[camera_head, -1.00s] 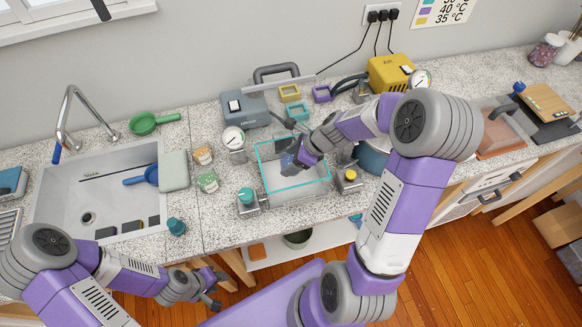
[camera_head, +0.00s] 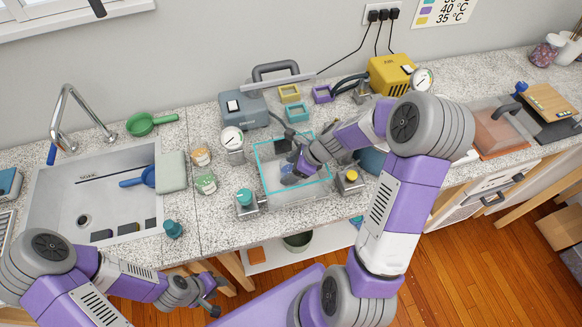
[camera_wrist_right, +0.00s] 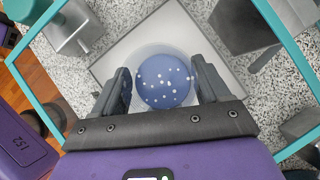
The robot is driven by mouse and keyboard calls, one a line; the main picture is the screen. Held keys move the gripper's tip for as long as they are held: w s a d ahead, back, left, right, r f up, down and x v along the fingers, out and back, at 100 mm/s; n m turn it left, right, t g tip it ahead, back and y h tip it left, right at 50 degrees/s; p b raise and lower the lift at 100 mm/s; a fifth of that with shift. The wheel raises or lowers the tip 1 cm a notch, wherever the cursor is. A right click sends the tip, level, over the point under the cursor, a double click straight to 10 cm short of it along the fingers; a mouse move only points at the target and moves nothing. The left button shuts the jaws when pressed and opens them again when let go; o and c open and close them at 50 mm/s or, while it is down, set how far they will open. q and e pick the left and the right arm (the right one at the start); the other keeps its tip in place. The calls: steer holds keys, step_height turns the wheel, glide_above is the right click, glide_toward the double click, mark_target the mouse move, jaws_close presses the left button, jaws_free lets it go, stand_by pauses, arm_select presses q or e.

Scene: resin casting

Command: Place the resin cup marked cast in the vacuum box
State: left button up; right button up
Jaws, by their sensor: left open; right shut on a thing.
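The vacuum box (camera_head: 262,178) is an open clear box with a teal rim in the middle of the counter; its rim also shows in the right wrist view (camera_wrist_right: 277,32). My right gripper (camera_head: 292,178) reaches down inside it. In the right wrist view my right gripper (camera_wrist_right: 165,88) is shut on a whitish cup of blue resin with white specks (camera_wrist_right: 165,80), one finger on each side. The cup looks upright, over the box's pale floor. I cannot read a marking on it or tell whether it touches the floor. My left gripper (camera_head: 210,299) is open and empty in front of the counter.
Two small cups, one orange-tan (camera_head: 201,156) and one green (camera_head: 206,183), stand left of the box. A gauge (camera_head: 231,138) and a teal-knobbed valve (camera_head: 245,198) flank its left side. A yellow-knobbed valve (camera_head: 351,177) stands at its right. A sink (camera_head: 100,195) is further left.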

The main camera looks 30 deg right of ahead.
steer(key=o, duration=0.9)
steer(key=shift+r, duration=0.1)
steer(key=shift+r+p, duration=0.3)
steer(key=shift+p, duration=0.05)
steer(key=p+v, duration=0.3)
steer(key=v, duration=0.9)
steer(key=shift+r+p, duration=0.15)
steer(key=shift+p, duration=0.15)
